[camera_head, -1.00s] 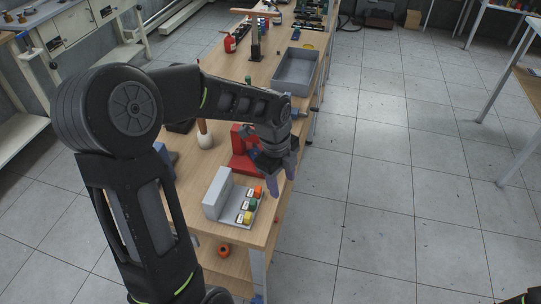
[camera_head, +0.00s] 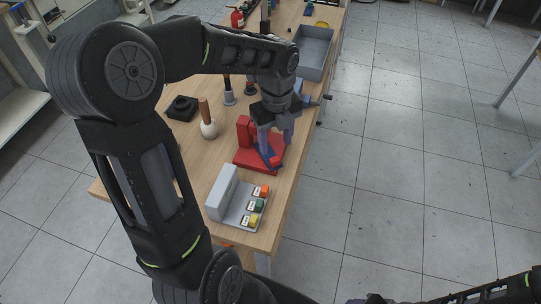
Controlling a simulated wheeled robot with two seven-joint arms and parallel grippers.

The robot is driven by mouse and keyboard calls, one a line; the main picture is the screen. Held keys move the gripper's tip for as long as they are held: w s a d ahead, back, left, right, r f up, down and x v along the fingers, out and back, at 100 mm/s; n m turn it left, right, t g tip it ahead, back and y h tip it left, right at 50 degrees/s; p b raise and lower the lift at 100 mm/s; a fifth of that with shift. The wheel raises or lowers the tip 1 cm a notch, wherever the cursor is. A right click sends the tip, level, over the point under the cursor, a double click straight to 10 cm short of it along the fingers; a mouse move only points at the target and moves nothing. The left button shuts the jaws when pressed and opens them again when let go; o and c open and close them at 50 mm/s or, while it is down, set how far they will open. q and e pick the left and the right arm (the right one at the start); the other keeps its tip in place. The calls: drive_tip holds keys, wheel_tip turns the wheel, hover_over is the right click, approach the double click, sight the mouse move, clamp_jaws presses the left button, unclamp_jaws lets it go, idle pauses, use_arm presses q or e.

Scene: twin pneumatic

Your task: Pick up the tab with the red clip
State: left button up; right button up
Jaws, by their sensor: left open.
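A grey holder (camera_head: 222,193) stands near the front end of the wooden bench, with a row of small tabs on its right side. The tab with the red-orange clip (camera_head: 263,190) is the farthest back. A tab with a green clip (camera_head: 258,206) is in the middle and one with a yellow clip (camera_head: 250,221) is in front. My left gripper (camera_head: 276,148) is open, points down and appears empty. It is behind the tabs, in front of or over the red stand. My right arm shows at the lower right; its gripper is at most partly in view at the bottom edge.
A red stand (camera_head: 244,153) with a blue part sits just behind the holder. A white-based, brown-handled tool (camera_head: 208,128) and a black block (camera_head: 181,108) are to its left. A grey bin (camera_head: 316,50) is farther back. The bench's right edge is close to the tabs.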

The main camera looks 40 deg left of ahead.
sight(275, 160)
use_arm(q)
drive_tip(key=shift+f, duration=0.85)
drive_tip(key=shift+f+p, duration=0.5)
drive_tip(key=shift+f, duration=2.1)
drive_tip(key=shift+c, duration=0.5)
clamp_jaws()
